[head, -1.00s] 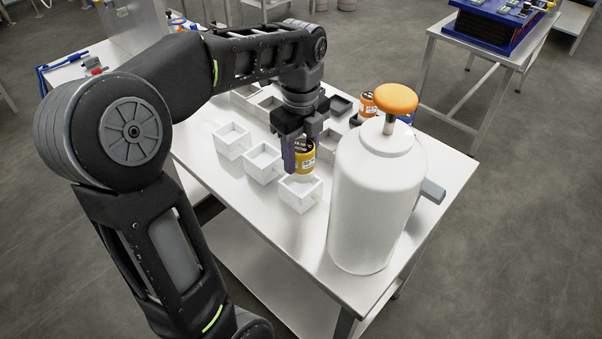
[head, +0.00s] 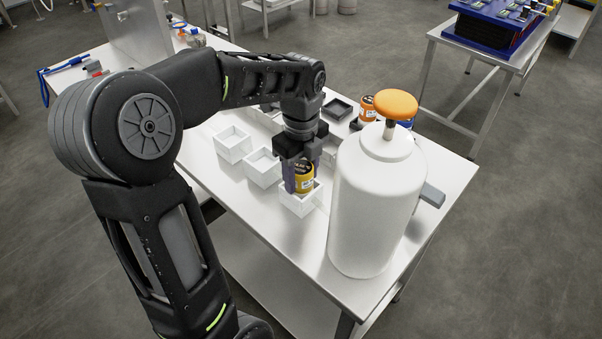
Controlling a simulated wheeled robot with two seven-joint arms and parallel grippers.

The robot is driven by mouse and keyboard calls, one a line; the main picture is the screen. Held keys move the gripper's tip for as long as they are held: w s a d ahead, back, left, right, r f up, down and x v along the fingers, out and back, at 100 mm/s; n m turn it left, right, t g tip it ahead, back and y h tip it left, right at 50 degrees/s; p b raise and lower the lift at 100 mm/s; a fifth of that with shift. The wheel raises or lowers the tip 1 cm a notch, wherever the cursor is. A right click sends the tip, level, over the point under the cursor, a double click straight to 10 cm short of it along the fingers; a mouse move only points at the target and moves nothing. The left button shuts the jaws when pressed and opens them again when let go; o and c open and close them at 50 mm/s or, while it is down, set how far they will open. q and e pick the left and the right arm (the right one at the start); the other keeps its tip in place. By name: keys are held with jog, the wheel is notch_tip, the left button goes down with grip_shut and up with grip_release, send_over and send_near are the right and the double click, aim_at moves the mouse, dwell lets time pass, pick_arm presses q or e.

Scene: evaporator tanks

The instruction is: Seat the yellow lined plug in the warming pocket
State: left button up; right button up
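The yellow plug (head: 305,180), a short cylinder with a dark top and a printed label, is between the fingers of my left gripper (head: 302,176). The gripper points down and is shut on it. The plug is upright over the nearest white square open-topped box (head: 297,207). Its lower end appears at or just inside the box rim; I cannot tell whether it touches the floor of the box. Two similar white boxes, the middle one (head: 262,169) and the far one (head: 232,144), stand in a row with it. No label shows which is the warming pocket. My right gripper is not in view.
A large white tank (head: 375,205) with an orange knob (head: 396,105) stands close to the right of the gripper. Behind it are an orange cylinder (head: 367,108) and a dark square tray (head: 337,109). The white tabletop (head: 262,222) is clear in front.

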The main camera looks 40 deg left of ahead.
pick_arm(q)
jog(key=o, duration=0.4)
notch_tip(320, 180, up, 9)
jog(key=shift+r, duration=0.2)
jog(key=shift+r+p, duration=0.85)
jog(key=shift+r, duration=0.05)
jog(key=shift+r+p, duration=0.4)
jog(key=shift+r, duration=0.05)
